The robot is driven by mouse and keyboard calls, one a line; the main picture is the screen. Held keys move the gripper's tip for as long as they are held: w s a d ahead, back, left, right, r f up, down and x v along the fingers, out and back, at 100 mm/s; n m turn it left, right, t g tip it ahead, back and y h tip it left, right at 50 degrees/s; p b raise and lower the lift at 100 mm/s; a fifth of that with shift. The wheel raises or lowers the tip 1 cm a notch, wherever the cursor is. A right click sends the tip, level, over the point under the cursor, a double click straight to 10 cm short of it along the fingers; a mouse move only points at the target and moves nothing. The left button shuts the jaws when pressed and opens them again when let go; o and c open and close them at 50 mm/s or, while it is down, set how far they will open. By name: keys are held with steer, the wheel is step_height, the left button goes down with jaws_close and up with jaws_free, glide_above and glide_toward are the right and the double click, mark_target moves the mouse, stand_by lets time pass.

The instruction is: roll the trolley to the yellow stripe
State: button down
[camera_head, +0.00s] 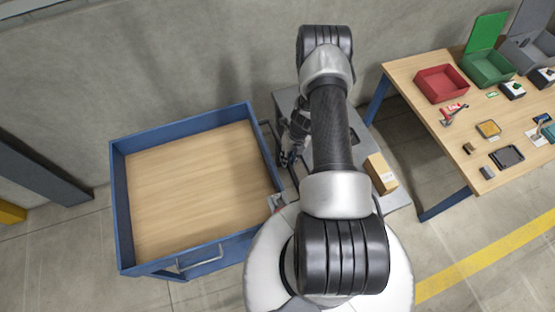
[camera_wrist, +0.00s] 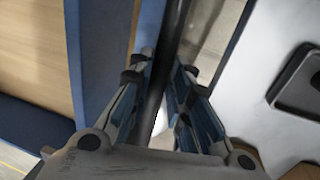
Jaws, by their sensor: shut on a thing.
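The trolley (camera_head: 114,200) is a blue-walled cart with a pale wooden deck, left of my arm in the head view. In the wrist view its blue wall (camera_wrist: 98,60) and wooden deck (camera_wrist: 32,55) are at the left. A dark handle bar (camera_wrist: 176,25) runs beside that wall. My gripper (camera_head: 288,158) is at the trolley's right side, and in the wrist view its fingers (camera_wrist: 163,75) are shut around the bar. The yellow stripe (camera_head: 490,259) lies on the floor at the lower right, apart from the trolley. My arm hides part of the middle.
A wooden workbench (camera_head: 415,72) with blue legs stands at the right, bearing a red bin (camera_head: 441,84), a green bin (camera_head: 487,68) and small parts. A cardboard box (camera_head: 381,173) sits right of my arm. A grey wall (camera_head: 150,60) runs behind. A dark post (camera_head: 40,165) is at left.

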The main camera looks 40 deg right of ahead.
steer(key=shift+w+a, duration=0.1)
steer(key=shift+a, duration=0.2)
steer(key=c, duration=1.5)
jaws_free()
steer(key=shift+r, duration=0.15)
steer(key=r, duration=0.3)
steer(key=d+r, duration=0.1)
steer(key=r, duration=0.3)
steer(key=d+r, duration=0.1)
steer(key=r, duration=0.3)
steer(key=shift+s+d+r, duration=0.15)
steer(key=shift+s+r, duration=0.1)
steer(key=shift+s, duration=0.1)
